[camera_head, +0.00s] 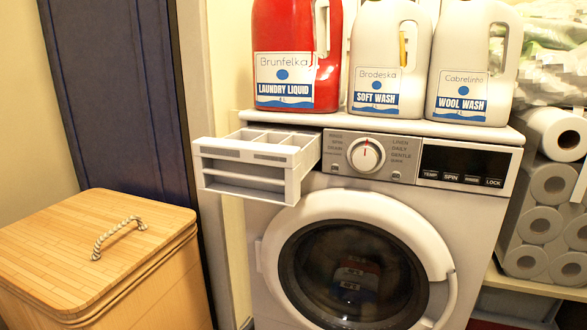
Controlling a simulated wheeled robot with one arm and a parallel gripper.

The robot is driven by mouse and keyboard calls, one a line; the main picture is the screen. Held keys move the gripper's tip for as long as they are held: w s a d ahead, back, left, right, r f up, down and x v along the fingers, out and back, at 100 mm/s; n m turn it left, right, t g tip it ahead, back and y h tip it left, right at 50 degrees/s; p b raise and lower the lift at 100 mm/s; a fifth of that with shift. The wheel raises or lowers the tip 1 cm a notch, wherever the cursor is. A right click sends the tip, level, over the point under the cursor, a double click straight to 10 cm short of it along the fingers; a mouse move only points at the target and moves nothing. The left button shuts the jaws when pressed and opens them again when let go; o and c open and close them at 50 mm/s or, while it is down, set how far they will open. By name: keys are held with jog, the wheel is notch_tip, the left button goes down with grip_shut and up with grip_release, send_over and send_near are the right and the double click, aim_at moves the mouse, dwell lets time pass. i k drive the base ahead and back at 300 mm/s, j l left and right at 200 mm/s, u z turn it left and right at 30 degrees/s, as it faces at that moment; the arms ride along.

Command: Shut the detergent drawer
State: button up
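The detergent drawer (241,178) is pulled well out of the upper left of the white washer (480,215). It is white and grey, with open compartments on top, and its front faces toward me. The dark slot behind it shows at its right rear edge. My gripper is not in view, so its state and distance from the drawer cannot be seen.
A red laundry bottle (328,55) and two white bottles, Soft Wash (390,55) and Wool Wash (476,60), stand on the washer. A lidded wooden hamper (60,245) is at left. Toilet rolls (545,185) are stacked at right. The round washer door (385,208) is closed.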

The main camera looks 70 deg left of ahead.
aim_at(262, 161)
jog(key=i+u, duration=0.1)
jog(key=u, duration=0.3)
jog(key=i+u, duration=0.1)
jog(key=u, duration=0.25)
jog(key=l+u, duration=0.1)
jog(key=u, duration=2.15)
jog(key=i+l, duration=0.05)
jog(key=l, duration=0.05)
